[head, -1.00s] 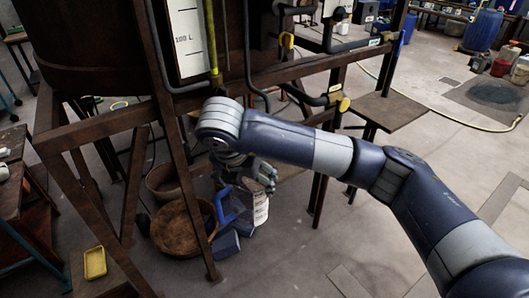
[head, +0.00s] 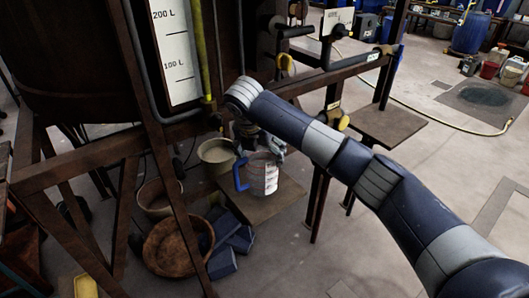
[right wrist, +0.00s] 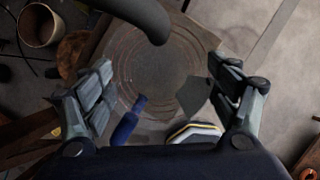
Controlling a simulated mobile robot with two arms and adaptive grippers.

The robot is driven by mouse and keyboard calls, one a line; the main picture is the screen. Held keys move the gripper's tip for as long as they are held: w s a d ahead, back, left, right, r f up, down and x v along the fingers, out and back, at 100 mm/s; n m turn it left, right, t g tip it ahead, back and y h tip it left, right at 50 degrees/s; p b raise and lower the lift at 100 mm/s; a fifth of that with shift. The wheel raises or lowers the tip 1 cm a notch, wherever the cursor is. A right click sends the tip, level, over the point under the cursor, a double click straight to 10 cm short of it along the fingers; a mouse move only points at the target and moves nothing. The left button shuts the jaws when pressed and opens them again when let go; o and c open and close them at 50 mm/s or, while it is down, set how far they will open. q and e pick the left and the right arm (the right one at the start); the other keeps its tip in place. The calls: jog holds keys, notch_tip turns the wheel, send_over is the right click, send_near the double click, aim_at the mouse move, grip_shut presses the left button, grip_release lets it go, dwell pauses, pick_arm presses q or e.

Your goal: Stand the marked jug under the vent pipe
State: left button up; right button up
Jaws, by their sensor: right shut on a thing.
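The marked jug (head: 262,176) is clear, with a blue handle on its left and a printed scale. My right gripper (head: 262,143) is shut on it from above. The jug looks upright over a low brown board (head: 262,207); I cannot tell whether it touches. In the right wrist view my fingers (right wrist: 165,95) stand either side of the clear jug, and its blue handle (right wrist: 128,120) shows. A dark curved pipe (right wrist: 150,18) ends above the jug area there; it may be the vent pipe. My left gripper is not in view.
A rusty frame leg (head: 180,205) stands left of the jug. A yellow-knobbed valve (head: 335,118) hangs at right. The floor at front right is clear.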

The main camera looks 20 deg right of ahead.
aim_at(265, 157)
jog(key=f, duration=0.1)
jog(key=w+d+f+p, duration=0.1)
jog(key=w+f+p, duration=0.1)
jog(key=shift+w+d, duration=0.15)
jog(key=shift+d, duration=0.2)
jog(key=shift+f, duration=0.4)
jog(key=o, duration=1.4)
jog(key=shift+c, duration=0.2)
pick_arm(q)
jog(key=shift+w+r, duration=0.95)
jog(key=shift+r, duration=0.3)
pick_arm(e)
jog(key=shift+o, duration=0.4)
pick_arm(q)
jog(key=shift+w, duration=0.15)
